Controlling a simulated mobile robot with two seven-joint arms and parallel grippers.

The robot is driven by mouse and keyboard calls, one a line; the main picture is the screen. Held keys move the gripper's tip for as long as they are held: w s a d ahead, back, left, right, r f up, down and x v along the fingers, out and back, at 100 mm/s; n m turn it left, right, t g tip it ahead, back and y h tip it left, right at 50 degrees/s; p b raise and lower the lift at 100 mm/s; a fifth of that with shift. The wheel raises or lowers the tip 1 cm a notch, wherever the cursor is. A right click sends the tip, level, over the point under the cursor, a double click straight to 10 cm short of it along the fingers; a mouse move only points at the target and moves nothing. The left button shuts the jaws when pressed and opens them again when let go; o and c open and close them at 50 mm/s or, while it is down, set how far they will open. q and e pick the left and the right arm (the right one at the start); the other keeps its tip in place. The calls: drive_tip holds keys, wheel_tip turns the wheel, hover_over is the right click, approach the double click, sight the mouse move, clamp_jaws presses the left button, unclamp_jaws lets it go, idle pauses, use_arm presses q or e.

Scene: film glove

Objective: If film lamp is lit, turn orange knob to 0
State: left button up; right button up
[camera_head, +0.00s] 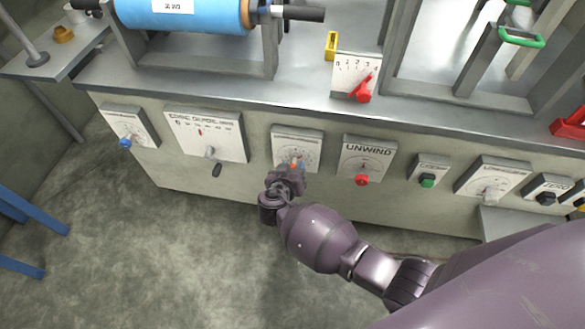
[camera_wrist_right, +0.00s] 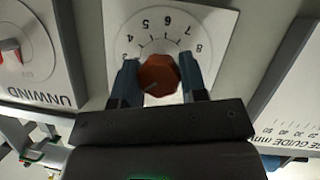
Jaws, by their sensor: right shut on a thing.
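The orange knob (camera_head: 296,164) sits on a white dial plate on the front of the grey machine. It also shows in the right wrist view (camera_wrist_right: 158,75), between the two fingers. My right gripper (camera_head: 289,174) is shut on the orange knob, with one finger on each side (camera_wrist_right: 160,82). The dial around it appears upside down in the wrist view, with 5, 6, 7 and 8 readable. The lower part of the dial is hidden by the gripper, and I cannot tell the exact setting. I cannot pick out the film lamp or whether it is lit. My left gripper is not in view.
The UNWIND plate with a red knob (camera_head: 362,180) is just right of the orange knob. A blue knob (camera_head: 125,143) and green knob (camera_head: 428,181) are farther along. A blue roll (camera_head: 185,14) lies above.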

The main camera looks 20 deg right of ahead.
drive_tip(key=n+h, duration=0.1)
drive_tip(key=n, duration=0.1)
drive_tip(key=shift+s+f+n+g+h+b, duration=0.1)
drive_tip(key=shift+f+n+g+h+b, duration=0.1)
drive_tip(key=shift+n+g+h+b, duration=0.15)
drive_tip(key=shift+n+h, duration=0.45)
drive_tip(key=shift+n, duration=0.4)
drive_tip(key=shift+n+g+h+b, duration=0.25)
drive_tip(key=shift+n+h+b, duration=0.3)
drive_tip(key=shift+n, duration=0.35)
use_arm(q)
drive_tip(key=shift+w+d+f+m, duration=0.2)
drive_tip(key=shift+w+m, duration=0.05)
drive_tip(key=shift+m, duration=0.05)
use_arm(e)
drive_tip(key=shift+n, duration=0.3)
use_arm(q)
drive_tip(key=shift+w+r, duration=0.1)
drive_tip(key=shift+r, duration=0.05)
use_arm(e)
drive_tip(key=shift+h, duration=0.25)
drive_tip(key=o, duration=0.9)
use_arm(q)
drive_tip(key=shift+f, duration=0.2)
use_arm(e)
drive_tip(key=shift+a+r, duration=0.1)
drive_tip(key=shift+a, duration=0.1)
